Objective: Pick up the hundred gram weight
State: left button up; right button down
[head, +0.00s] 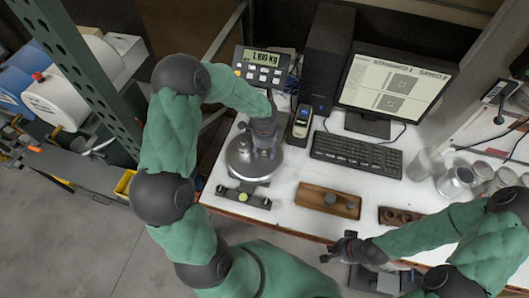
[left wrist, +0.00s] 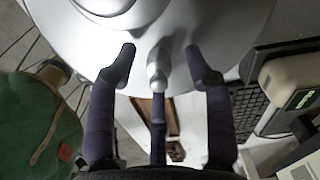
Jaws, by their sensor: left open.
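A small silver knobbed weight (left wrist: 157,72) stands on the round metal scale pan (left wrist: 225,25), between the fingers of my left gripper (left wrist: 160,52) in the left wrist view. The fingers are spread and not closed on it. Part of another larger silver piece (left wrist: 105,5) shows at the top edge of that view. In the head view my left gripper (head: 264,140) hangs over the scale pan (head: 240,168) and hides most of what stands there. My right gripper (head: 347,246) is at the table's front edge, its finger opening unclear.
The scale display (head: 262,58) reads about 1.100 kg. A wooden block (head: 312,196) with small weights and a darker block (head: 388,215) lie right of the scale. A handheld device (head: 301,122), keyboard (head: 355,153) and monitor (head: 395,85) stand behind. Glass and metal vessels (head: 455,180) are at right.

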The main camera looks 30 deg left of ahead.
pick_arm(q)
jog(key=shift+s+f, duration=0.1)
jog(key=shift+f, duration=0.05)
grip_shut()
dwell(0.4)
